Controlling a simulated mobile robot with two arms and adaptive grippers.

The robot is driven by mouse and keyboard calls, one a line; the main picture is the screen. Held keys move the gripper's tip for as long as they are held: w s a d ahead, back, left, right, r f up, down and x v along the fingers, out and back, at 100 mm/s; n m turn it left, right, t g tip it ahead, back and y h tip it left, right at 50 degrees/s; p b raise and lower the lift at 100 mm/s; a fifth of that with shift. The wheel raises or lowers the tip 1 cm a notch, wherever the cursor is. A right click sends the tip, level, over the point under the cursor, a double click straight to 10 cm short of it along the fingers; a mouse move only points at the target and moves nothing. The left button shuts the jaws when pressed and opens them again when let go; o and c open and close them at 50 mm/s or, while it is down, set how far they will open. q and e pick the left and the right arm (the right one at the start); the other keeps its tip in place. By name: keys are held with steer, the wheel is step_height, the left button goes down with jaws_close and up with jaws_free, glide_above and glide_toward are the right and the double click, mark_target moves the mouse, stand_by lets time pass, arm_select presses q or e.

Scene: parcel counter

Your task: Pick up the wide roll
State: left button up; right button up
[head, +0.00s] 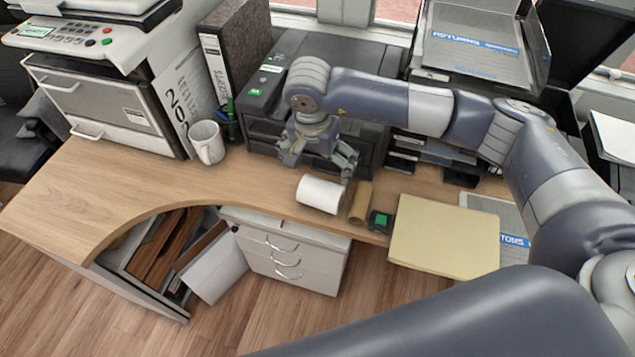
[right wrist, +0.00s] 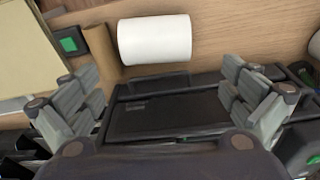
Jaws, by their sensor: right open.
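The wide roll (head: 321,194) is a white paper roll lying on its side on the wooden desk, close to the front edge. It also shows in the right wrist view (right wrist: 155,39), beyond the fingertips and slightly left of centre. My right gripper (head: 319,160) is open and empty just behind the roll, above the desk by the black printer. In the right wrist view its fingers (right wrist: 160,92) are spread wide, with nothing between them but the printer behind. My left gripper is not in view.
A yellow envelope (head: 444,235) lies to the right. A white mug (head: 207,142) stands left. Bare desk (head: 245,180) lies left of the roll.

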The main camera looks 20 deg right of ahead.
mark_target(321, 187)
steer(key=f, duration=0.3)
steer(key=shift+s+d+f+p, duration=0.1)
steer(key=shift+s+f+p, duration=0.15)
steer(key=shift+p, duration=0.05)
steer(key=shift+w+f, duration=0.1)
steer(key=shift+f, duration=0.2)
steer(key=shift+f+p, duration=0.3)
steer(key=shift+f, duration=0.05)
steer(key=f, duration=0.1)
steer(key=f+p, duration=0.1)
steer(key=f, duration=0.1)
steer(key=shift+d+f, duration=0.25)
steer(key=shift+f, duration=0.4)
steer(key=shift+w+f, duration=0.1)
steer(key=shift+f, duration=0.05)
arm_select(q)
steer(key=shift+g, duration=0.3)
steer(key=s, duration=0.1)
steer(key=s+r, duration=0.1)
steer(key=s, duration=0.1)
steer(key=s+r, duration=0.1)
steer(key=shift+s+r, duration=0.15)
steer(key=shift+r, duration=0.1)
arm_select(e)
steer(key=c, duration=1.2)
